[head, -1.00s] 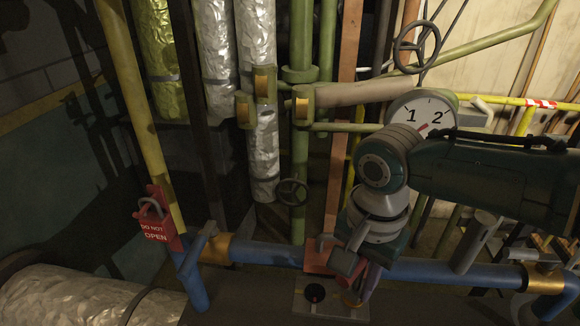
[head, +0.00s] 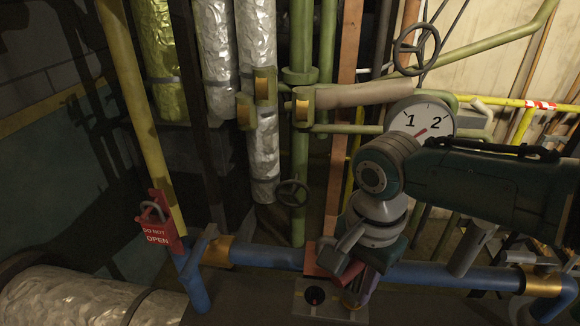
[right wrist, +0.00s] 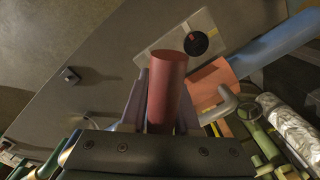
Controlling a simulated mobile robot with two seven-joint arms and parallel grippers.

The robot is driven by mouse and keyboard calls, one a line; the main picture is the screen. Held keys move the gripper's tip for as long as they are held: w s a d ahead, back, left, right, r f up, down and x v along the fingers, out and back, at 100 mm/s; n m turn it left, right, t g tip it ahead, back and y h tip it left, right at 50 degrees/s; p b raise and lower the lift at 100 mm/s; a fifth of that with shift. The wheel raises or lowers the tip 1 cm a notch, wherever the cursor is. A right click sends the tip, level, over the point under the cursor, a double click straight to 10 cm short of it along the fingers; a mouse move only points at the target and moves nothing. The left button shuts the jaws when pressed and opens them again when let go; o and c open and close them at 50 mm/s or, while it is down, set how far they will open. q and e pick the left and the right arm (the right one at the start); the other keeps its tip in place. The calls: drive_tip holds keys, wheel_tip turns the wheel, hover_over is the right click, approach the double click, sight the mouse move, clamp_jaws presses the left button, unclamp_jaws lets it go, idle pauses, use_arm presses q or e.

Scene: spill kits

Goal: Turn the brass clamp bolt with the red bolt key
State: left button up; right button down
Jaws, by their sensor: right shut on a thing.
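My right gripper (head: 352,268) reaches down at lower centre in the head view, shut on the red bolt key (head: 346,274). In the right wrist view the key (right wrist: 167,88) is a red cylinder standing between the two fingers. A small brass piece (head: 353,300), probably the brass clamp bolt, shows just below the gripper at the right end of a pale plate (head: 298,306). The gripper hides much of it. I cannot tell whether the key sits on it. My left gripper is not in view.
A black round part (head: 315,295) with a red mark lies on the plate. A blue pipe (head: 265,255) with brass collars runs behind my gripper. A copper-coloured post (head: 335,190) stands close behind. A red lockout tag (head: 158,228) hangs left. A dial gauge (head: 420,118) is above my arm.

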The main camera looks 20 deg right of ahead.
drive_tip(key=shift+m+p, duration=0.5)
drive_tip(key=shift+m, duration=0.6)
drive_tip(key=shift+m, duration=0.4)
drive_tip(key=shift+m+p, duration=0.5)
drive_tip(key=shift+m, duration=0.3)
drive_tip(key=shift+m, duration=0.6)
drive_tip(key=shift+m, duration=0.3)
